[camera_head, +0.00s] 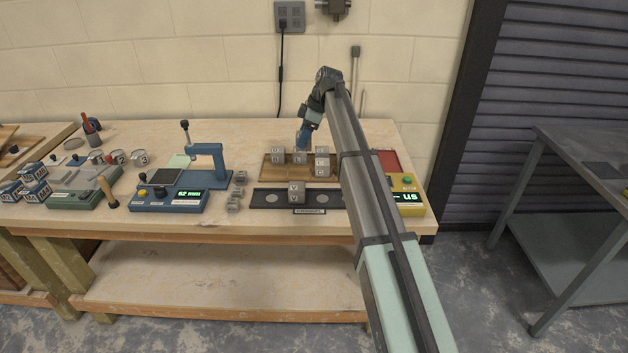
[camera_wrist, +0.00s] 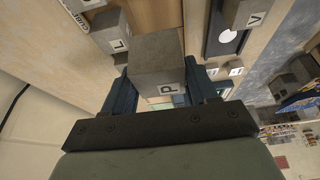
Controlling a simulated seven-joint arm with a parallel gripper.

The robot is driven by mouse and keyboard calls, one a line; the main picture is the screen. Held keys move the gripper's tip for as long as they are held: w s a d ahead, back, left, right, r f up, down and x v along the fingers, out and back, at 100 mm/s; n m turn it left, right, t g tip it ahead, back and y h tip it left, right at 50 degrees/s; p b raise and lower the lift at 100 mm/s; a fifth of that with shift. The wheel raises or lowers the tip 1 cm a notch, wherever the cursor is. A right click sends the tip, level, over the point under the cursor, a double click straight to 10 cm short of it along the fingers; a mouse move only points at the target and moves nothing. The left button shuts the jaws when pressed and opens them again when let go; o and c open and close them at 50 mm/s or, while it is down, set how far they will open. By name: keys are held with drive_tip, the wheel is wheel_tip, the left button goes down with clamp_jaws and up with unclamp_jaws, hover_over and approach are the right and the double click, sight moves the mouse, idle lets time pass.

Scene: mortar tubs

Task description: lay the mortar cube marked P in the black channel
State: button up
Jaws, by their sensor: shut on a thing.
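My gripper (camera_head: 303,138) is shut on the grey mortar cube marked P, seen between the fingers in the wrist view (camera_wrist: 160,65) with its letter facing the camera. In the head view the gripper is over the wooden board (camera_head: 268,176); I cannot tell whether the held cube touches it. Other grey cubes (camera_head: 278,155) (camera_head: 322,168) stand on that board. The black channel (camera_head: 258,203) lies in front of the board, with one cube (camera_head: 296,192) standing near its middle. That cube, marked V, also shows in the wrist view (camera_wrist: 245,13).
A blue device (camera_head: 205,180) with a display stands left of the channel, with small grey cubes (camera_head: 236,192) between them. A yellow device (camera_head: 408,198) stands at the right, partly behind my arm. The channel has free room either side of its cube.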

drive_tip(key=s+d+f, duration=0.1)
drive_tip(key=s+d, duration=0.2)
drive_tip(key=s, duration=0.4)
drive_tip(key=s+d, duration=0.3)
drive_tip(key=s, duration=0.4)
drive_tip(key=shift+w+f, duration=0.1)
drive_tip(key=shift+f, duration=4.4)
drive_tip(key=shift+f, duration=0.1)
drive_tip(key=o, duration=1.2)
drive_tip(key=shift+o, duration=0.2)
drive_tip(key=v, duration=1.2)
drive_tip(key=shift+w, duration=0.1)
